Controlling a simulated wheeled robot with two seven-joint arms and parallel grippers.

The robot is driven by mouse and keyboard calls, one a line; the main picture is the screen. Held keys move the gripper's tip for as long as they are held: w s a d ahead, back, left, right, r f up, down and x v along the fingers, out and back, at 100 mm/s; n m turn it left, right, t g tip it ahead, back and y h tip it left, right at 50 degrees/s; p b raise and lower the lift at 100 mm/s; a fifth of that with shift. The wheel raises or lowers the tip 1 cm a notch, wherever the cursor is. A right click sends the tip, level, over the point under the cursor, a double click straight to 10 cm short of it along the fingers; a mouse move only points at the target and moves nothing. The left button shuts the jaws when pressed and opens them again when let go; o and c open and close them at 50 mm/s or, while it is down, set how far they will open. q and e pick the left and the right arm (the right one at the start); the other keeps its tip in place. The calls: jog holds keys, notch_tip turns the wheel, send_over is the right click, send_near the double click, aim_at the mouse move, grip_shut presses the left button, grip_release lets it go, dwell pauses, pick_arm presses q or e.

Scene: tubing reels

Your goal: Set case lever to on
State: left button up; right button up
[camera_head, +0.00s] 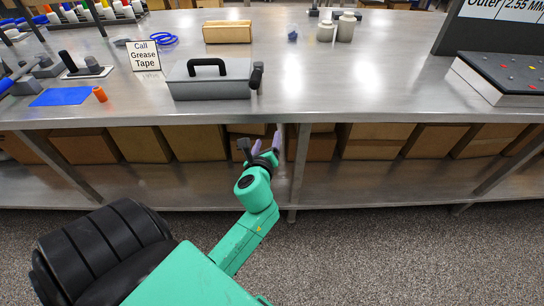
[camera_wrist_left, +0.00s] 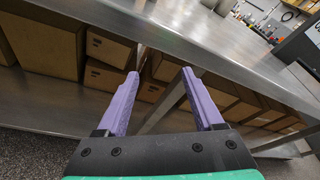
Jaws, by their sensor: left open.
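The grey case (camera_head: 211,80) stands on the metal table near its front edge, left of centre, with a black handle on top. The dark lever (camera_head: 256,77) is at the case's right end and points upward, slightly tilted; its on and off marks cannot be read. My left gripper (camera_head: 267,142) is below the table's front edge, lower than the lever and a little right of it, touching nothing. It also shows in the left wrist view (camera_wrist_left: 164,95), with its purple fingers apart and nothing between them. The case and lever are not in the wrist view. My right gripper is not in view.
The metal table's front edge (camera_head: 390,115) lies above my left gripper. Cardboard boxes (camera_head: 88,146) fill the shelf below. A "Call Grease Tape" sign (camera_head: 145,56) and an orange cylinder (camera_head: 99,94) are left of the case.

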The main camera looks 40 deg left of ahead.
pick_arm(q)
jog(key=s+d+f+n+g+h, duration=0.1)
jog(key=d+f+n+g+h, duration=0.1)
jog(key=f, duration=0.9)
jog(key=s+d+f+n+g+h, duration=0.1)
jog(key=s+d+f+n+h, duration=0.1)
jog(key=f, duration=0.9)
jog(key=shift+s+d+n+g+b, duration=0.2)
jog(key=shift+s+n+g+b, duration=0.15)
jog(key=shift+n, duration=0.35)
